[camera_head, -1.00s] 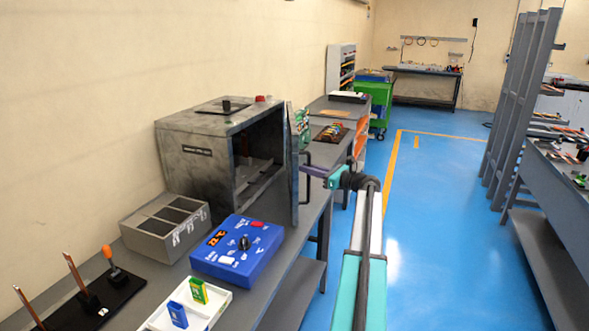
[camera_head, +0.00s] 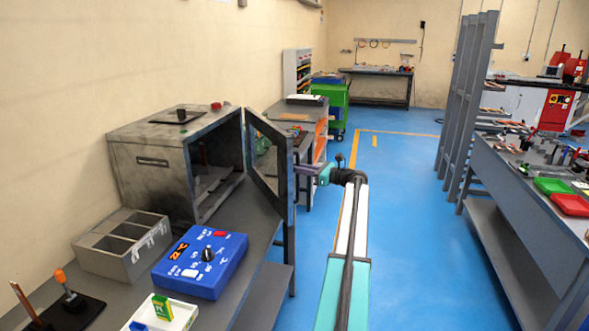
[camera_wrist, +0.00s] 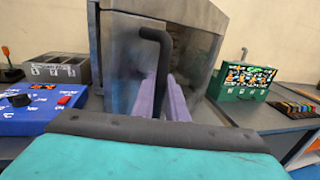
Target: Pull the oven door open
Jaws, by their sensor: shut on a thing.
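The grey oven (camera_head: 150,165) stands on the bench at left with its front opening showing. Its door (camera_head: 251,150), a dark frame with a window, stands open, its far edge by the oven and its near edge out towards the aisle. My gripper (camera_head: 302,170) is at the outer side of the door. In the wrist view the black bar handle (camera_wrist: 155,36) rises from between the purple fingers of my gripper (camera_wrist: 161,88), which are shut on it. The door (camera_wrist: 122,60) fills the space behind the handle. The lower handle is hidden by the fingers.
A blue control box (camera_head: 200,262), a grey bin box (camera_head: 125,243) and a white tray (camera_head: 165,318) sit on the near bench. A green cart (camera_head: 332,97) stands farther back. A long bench (camera_head: 530,195) lies at right. The blue aisle floor (camera_head: 415,240) is clear.

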